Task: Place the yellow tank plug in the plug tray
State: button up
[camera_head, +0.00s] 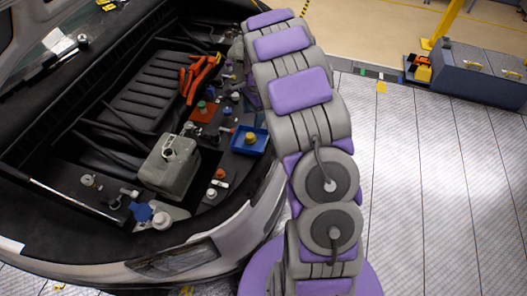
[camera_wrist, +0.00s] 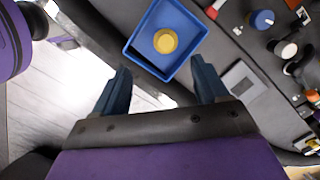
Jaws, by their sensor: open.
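The yellow tank plug (camera_wrist: 165,41) lies inside the blue plug tray (camera_wrist: 143,57) in the wrist view. Tray floor shows around the plug. My gripper (camera_wrist: 160,66) is open, with its two dark blue fingers apart and nothing between them. In the wrist picture its fingertips are near the tray's lower edge, apart from the plug. In the head view the tray (camera_head: 246,152) sits on the right side of the engine bay with the plug (camera_head: 250,138) in it. My gripper is hidden behind my arm there.
A grey tank (camera_head: 168,172) with a small opening on top stands left of the tray. A blue-grey bench (camera_head: 475,78) stands at the far right. The tiled floor right of the car is clear.

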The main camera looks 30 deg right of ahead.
jog(key=s+a+r+n, duration=0.4)
jog(key=s+r, duration=0.1)
jog(key=s, duration=0.4)
jog(key=s+a+r+n+g+h, duration=0.1)
jog(key=s+a+r+n, duration=0.3)
jog(key=s, duration=0.4)
jog(key=s+a+r+n, duration=0.35)
jog(key=s+r, duration=0.25)
jog(key=s, duration=0.3)
jog(key=s+a+n, duration=0.2)
jog(key=s+n, duration=0.4)
jog(key=s, duration=0.7)
jog(key=shift+r+g+h, duration=0.15)
jog(key=shift+g+h, duration=0.15)
jog(key=shift+g, duration=0.1)
jog(key=shift+f, duration=0.2)
